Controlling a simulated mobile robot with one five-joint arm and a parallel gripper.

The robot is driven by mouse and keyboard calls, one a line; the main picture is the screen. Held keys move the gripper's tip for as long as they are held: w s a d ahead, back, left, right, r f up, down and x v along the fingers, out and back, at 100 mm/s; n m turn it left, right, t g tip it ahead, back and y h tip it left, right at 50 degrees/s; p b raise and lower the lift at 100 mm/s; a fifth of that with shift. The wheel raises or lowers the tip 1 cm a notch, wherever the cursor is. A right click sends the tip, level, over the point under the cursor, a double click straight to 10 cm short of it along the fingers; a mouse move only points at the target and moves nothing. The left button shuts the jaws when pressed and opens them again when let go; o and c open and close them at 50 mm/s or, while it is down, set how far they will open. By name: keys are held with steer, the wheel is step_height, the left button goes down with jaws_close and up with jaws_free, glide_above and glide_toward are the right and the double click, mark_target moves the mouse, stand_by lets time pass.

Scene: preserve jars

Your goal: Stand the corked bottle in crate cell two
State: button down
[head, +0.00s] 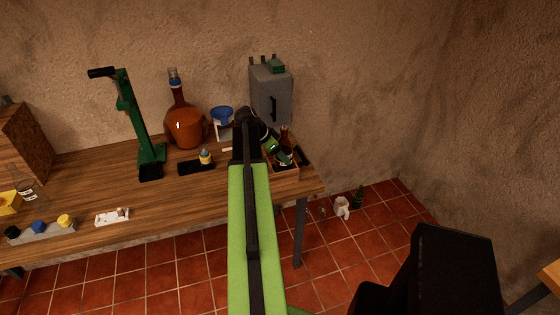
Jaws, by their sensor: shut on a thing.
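My gripper (265,136) is at the far end of my arm, over the right end of the wooden table. It is shut on a green bottle (271,146), which is tilted with its lower end toward the wooden crate (287,175). The cork is not clear from here. I cannot tell whether the bottle's lower end is inside a cell or just above it. A brown bottle (285,134) stands at the crate's back. The crate's cells and left part are mostly hidden by my arm and the bottles.
A grey cabinet (271,95) stands behind the crate. A large amber flask (185,124), a blue funnel (222,115) on a stand and a green corking stand (136,120) are to the left. A white jug (342,207) and a dark bottle (358,197) are on the floor.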

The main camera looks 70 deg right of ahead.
steer(key=c, duration=0.8)
jaws_free()
steer(key=shift+f, duration=0.1)
steer(key=shift+c, duration=0.2)
steer(key=o, duration=0.5)
steer(key=shift+c, duration=0.2)
steer(key=shift+r, duration=0.2)
steer(key=p+v, duration=1)
steer(key=v, duration=0.2)
steer(key=shift+s, duration=0.15)
